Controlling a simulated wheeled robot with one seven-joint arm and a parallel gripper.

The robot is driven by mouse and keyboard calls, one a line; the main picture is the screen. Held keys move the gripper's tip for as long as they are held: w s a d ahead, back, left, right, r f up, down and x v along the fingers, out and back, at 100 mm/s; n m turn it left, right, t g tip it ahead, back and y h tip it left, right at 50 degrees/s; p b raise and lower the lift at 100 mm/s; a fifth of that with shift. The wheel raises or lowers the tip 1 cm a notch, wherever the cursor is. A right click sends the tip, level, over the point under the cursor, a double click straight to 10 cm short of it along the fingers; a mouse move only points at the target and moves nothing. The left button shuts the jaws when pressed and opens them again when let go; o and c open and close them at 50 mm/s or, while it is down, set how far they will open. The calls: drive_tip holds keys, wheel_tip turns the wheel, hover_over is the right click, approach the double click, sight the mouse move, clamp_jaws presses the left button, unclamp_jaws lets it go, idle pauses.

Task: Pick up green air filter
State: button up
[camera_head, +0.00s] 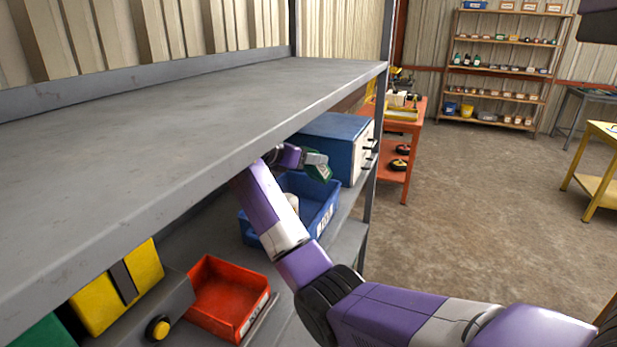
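A small green item (319,173), which looks like the green air filter, is at the end of my gripper, above the far part of a blue bin (322,212) on the lower shelf. My gripper (316,161) reaches in under the upper shelf, and its fingers are right at the green item, seeming to touch it. The fingers are too small and partly hidden to tell whether they are closed on it. Part of the bin is hidden behind my arm.
The upper grey shelf (150,135) overhangs my arm. A blue drawer cabinet (338,140) stands just behind the bin. A red bin (225,296) and a yellow-and-grey case (118,290) are nearer on the lower shelf. The floor (470,215) at right is open.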

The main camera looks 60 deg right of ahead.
drive_tip(key=s+d+b, duration=0.1)
drive_tip(key=s+b, duration=0.1)
drive_tip(key=s, duration=1.6)
drive_tip(key=shift+d+r, duration=0.2)
drive_tip(key=shift+r, duration=0.2)
